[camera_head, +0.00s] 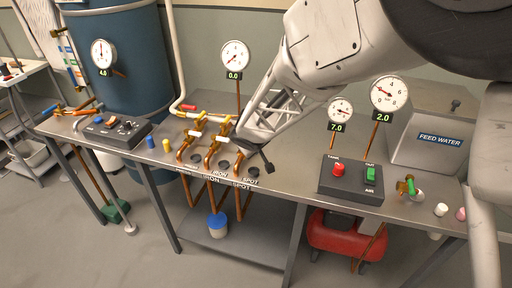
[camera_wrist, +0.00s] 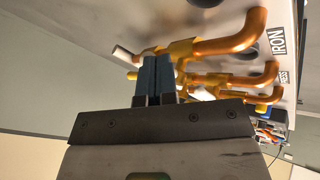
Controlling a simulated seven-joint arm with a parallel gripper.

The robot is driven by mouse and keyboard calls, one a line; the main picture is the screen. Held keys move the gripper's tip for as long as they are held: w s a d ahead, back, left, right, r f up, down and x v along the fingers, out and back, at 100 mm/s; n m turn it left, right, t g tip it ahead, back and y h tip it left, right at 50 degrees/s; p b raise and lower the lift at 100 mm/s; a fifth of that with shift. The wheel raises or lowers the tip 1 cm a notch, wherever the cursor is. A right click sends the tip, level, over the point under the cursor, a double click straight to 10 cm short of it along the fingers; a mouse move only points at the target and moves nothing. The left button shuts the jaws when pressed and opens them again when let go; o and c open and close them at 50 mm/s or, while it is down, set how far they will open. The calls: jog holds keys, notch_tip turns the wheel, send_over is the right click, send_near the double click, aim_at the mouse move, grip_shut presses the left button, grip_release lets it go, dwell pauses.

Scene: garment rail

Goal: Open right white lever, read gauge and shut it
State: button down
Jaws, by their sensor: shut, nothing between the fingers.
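In the head view, brass valves (camera_head: 200,122) on copper pipes stand at the bench's middle, with labels along the front edge. My gripper (camera_head: 240,132) is over the right end of this group; it hides the right valve, and its fingertips are hard to make out. The gauge (camera_head: 235,55) above the valves reads 0.0.
Other gauges read 4.0 (camera_head: 103,53), 7.0 (camera_head: 340,110) and 2.0 (camera_head: 388,93). A black switch box (camera_head: 352,182) with red and green controls is right of my gripper. A dark switch panel (camera_head: 117,130) is left. The front right of the bench has small knobs.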

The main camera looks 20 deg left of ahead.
jog(key=s+d+f+v, duration=0.1)
jog(key=d+v, duration=0.1)
jog(key=v, duration=0.9)
jog(key=shift+s+d+r, duration=0.15)
jog(key=shift+d+r, duration=0.05)
jog(key=shift+r, duration=0.15)
jog(key=s+d+r+m+h, duration=0.1)
jog(key=s+d+r+m, duration=0.15)
jog(key=d, duration=0.55)
jog(key=s+d+r+m+g, duration=0.1)
jog(key=s+d+r+m, duration=0.15)
jog(key=d, duration=0.45)
jog(key=s+d+r+m+h, duration=0.1)
jog(key=d+r, duration=0.2)
jog(key=d, duration=0.5)
jog(key=s+d+r+m+g, duration=0.1)
jog(key=s+d+m, duration=0.1)
jog(key=s+d, duration=0.5)
jog(key=s+d+r+m+g, duration=0.1)
jog(key=s+d+m+g, duration=0.1)
jog(key=s+d, duration=0.5)
jog(key=s+m, duration=0.1)
jog(key=s, duration=0.4)
jog(key=shift+d+r+m+y, duration=0.15)
jog(key=shift+r+m+y, duration=0.15)
jog(key=shift+r+y, duration=0.1)
